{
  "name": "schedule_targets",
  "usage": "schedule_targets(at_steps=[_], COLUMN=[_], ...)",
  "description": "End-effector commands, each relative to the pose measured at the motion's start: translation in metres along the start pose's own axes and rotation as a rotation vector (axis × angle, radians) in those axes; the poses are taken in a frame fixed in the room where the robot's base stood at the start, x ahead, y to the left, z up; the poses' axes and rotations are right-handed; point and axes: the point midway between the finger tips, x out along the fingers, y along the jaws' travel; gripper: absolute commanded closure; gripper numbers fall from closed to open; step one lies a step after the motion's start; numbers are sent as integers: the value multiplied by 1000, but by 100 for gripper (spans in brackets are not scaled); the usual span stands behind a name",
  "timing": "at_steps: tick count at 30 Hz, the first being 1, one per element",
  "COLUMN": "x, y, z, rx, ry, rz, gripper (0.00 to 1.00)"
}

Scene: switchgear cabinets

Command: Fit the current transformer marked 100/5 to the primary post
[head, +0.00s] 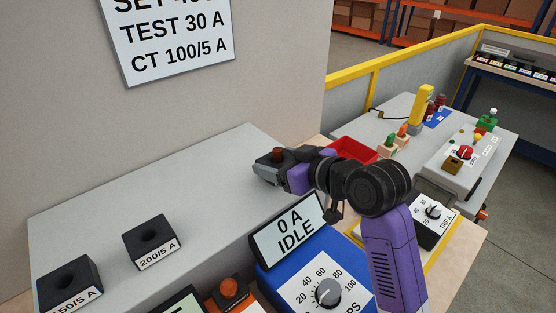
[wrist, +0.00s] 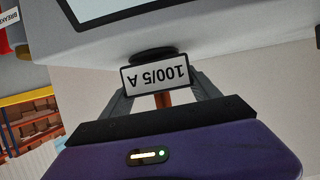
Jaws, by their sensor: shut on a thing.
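The current transformer marked 100/5 A (wrist: 157,78) is in my gripper; its white label shows upside down in the wrist view. My gripper (head: 273,168) is shut on it at the far right of the grey bench top (head: 205,185). The brown primary post (head: 277,153) shows its tip above the gripped block, and it also shows between the fingers in the wrist view (wrist: 163,99). The transformer appears to be around the post. A dark round base (wrist: 153,54) lies close to the label; whether they touch I cannot tell.
Two other black transformers, marked 200/5 A (head: 151,240) and 150/5 A (head: 68,284), stand on the bench at left. A blue unit (head: 305,270) with a dial and a display (head: 288,231) reading 0 A IDLE stands in front. A red tray (head: 352,150) lies behind my arm.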

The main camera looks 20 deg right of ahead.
Motion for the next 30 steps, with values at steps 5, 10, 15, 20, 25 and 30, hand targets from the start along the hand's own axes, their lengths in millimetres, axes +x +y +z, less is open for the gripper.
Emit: schedule_targets(at_steps=[5, 10, 15, 20, 25, 30], x=[2, 1, 1, -1, -22, -50], y=[0, 0, 0, 0, 1, 0], z=[3, 3, 3, 4, 4, 4], rx=[-1, -1, 0, 1, 0, 0], ry=[2, 2, 1, -1, 2, 3], rz=[0, 0, 0, 0, 2, 2], gripper=[91, 4, 4, 4, 4, 4])
